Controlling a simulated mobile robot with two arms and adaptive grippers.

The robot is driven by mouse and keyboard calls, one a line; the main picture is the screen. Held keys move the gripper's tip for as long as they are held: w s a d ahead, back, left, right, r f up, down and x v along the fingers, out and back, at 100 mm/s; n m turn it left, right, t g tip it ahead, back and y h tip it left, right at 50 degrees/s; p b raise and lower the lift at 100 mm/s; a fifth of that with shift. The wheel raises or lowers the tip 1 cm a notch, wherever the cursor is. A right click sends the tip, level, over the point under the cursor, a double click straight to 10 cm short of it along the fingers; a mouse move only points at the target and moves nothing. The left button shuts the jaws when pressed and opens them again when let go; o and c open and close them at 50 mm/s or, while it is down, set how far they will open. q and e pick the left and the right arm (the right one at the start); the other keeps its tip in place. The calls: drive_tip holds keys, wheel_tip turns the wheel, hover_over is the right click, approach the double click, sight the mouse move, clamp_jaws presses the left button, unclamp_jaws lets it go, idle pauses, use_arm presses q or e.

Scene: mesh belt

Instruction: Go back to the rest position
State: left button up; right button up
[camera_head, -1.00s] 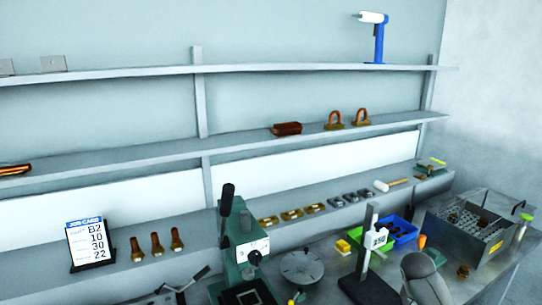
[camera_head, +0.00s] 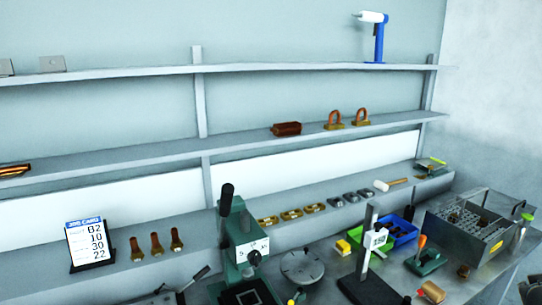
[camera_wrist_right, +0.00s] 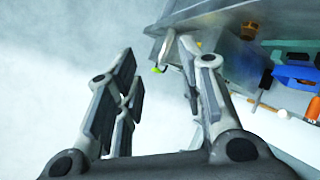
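My right gripper (camera_wrist_right: 158,78) shows in the right wrist view with its fingers spread apart and nothing between them. It hangs over pale floor, beside the edge of the metal bench (camera_wrist_right: 235,60). In the head view only a grey piece, probably of my right arm, shows at the lower right edge; the right fingers are not visible there. My left gripper is in neither view.
The bench holds a green press (camera_head: 243,250), a round plate (camera_head: 302,266), a blue bin (camera_head: 402,230), a green fixture with an orange handle (camera_head: 426,260) and a metal tank (camera_head: 470,228). Shelves behind carry a job card (camera_head: 88,243) and copper parts.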

drive_tip(key=w+a+r+n+t+y, duration=0.5)
drive_tip(key=w+a+r+n+t, duration=0.4)
drive_tip(key=r+n+t, duration=0.1)
drive_tip(key=s+a+f+m+g, duration=0.1)
drive_tip(key=s+f+g, duration=0.15)
drive_tip(key=f, duration=1.15)
drive_tip(key=s+a+f+m+g, duration=0.15)
drive_tip(key=s+f, duration=0.25)
drive_tip(key=f, duration=0.9)
drive_tip(key=s+a+f+g+y, duration=0.1)
drive_tip(key=s+a+f+g, duration=0.2)
drive_tip(key=f, duration=0.5)
drive_tip(key=s+a+f+g, duration=0.1)
drive_tip(key=s+a+f, duration=0.2)
drive_tip(key=s+f, duration=0.4)
drive_tip(key=s+a+f+g+y+b, duration=0.1)
drive_tip(key=s+a+f+g, duration=0.2)
drive_tip(key=s+a+f, duration=0.5)
drive_tip(key=s+a+f+m+g+y+b, duration=0.1)
drive_tip(key=s+a+f, duration=0.8)
drive_tip(key=s, duration=0.9)
drive_tip(key=s+a+f+m+g+y+b, duration=0.1)
drive_tip(key=s+a+f+g+b, duration=0.2)
drive_tip(key=s+a+f, duration=0.5)
drive_tip(key=s+f+g, duration=0.1)
drive_tip(key=s+f, duration=0.4)
drive_tip(key=s, duration=0.1)
drive_tip(key=shift+a+f+g, duration=0.3)
drive_tip(key=shift+a+f, duration=0.05)
drive_tip(key=shift+f, duration=0.05)
